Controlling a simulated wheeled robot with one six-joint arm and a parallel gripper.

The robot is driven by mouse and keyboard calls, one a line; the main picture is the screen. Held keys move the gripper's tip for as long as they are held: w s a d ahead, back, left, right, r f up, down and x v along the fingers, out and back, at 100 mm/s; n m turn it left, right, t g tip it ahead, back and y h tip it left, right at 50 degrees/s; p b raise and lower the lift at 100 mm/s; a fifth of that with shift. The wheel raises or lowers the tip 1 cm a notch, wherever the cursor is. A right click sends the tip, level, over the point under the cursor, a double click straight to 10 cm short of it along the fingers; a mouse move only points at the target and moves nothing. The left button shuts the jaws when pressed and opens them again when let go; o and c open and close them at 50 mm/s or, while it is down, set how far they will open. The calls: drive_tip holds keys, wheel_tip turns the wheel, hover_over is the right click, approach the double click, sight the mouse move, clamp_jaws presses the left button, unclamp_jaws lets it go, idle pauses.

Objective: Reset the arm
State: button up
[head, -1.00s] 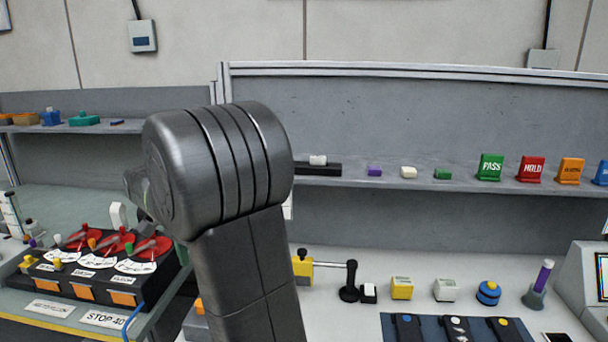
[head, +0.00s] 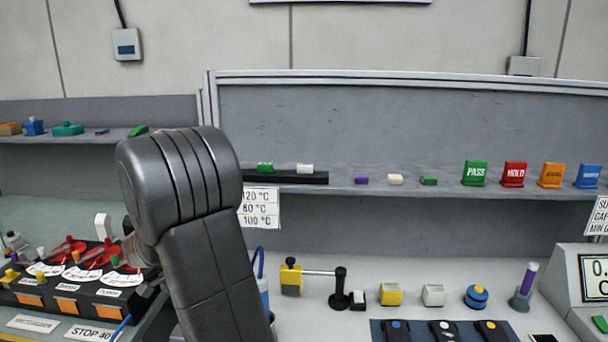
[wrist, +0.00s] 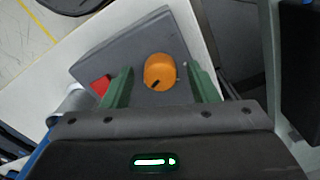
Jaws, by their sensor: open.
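My arm rises in the left-middle of the head view, its thick dark elbow in front of the shelf. My gripper is hidden behind or beyond the arm in the head view. In the wrist view my gripper (wrist: 160,88) is open, with two green fingers spread apart. An orange knob (wrist: 160,71) with a dark pointer mark sits on a dark grey panel (wrist: 110,55) beyond the fingertips. Nothing visible is held. A small red piece (wrist: 101,85) is beside the left finger.
A black box with red dials (head: 70,290) stands at the left. A shelf holds coloured blocks and PASS (head: 475,174) and HOLD (head: 513,174) signs. A yellow block (head: 390,294), a white block (head: 433,295) and a blue button (head: 476,296) sit on the bench.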

wheel_tip(320, 180, up, 13)
wheel_tip(320, 180, down, 13)
drive_tip(key=shift+f, duration=0.15)
drive_tip(key=shift+n, duration=0.3)
drive_tip(key=n, duration=0.9)
drive_tip(key=shift+n, duration=0.3)
drive_tip(key=n, duration=1)
drive_tip(key=shift+n+b, duration=0.4)
drive_tip(key=shift+r, duration=0.2)
